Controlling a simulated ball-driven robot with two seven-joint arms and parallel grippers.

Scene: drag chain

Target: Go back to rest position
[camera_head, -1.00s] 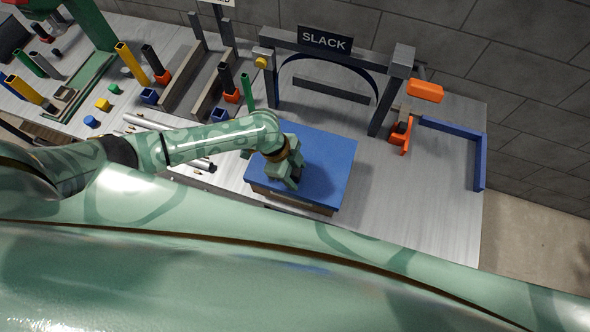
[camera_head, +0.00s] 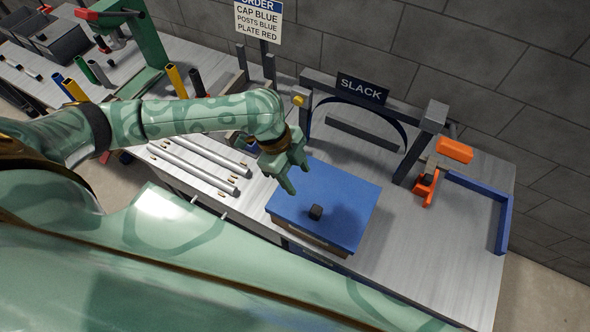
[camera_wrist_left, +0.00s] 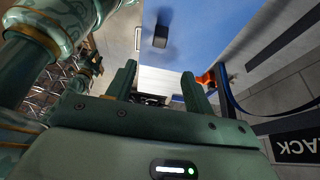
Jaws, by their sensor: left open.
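My left gripper (camera_head: 287,180) is open and empty. In the head view it hangs over the left part of the blue-topped block (camera_head: 345,190), and its fingers point down. A small dark cube (camera_head: 316,212) lies on the blue top, to the right of and in front of the fingertips, apart from them. In the left wrist view the two fingers (camera_wrist_left: 160,88) stand wide apart with nothing between them. The dark cube (camera_wrist_left: 160,37) shows there beyond the fingers on the blue surface (camera_wrist_left: 205,30). My right gripper is not in view.
A frame with a SLACK sign (camera_head: 362,90) stands behind the blue-topped block. An orange clamp-like part (camera_head: 427,187) and a blue angled bar (camera_head: 490,200) lie to the right. Silver rods (camera_head: 200,160) lie to the left. An order sign (camera_head: 258,22) stands at the back.

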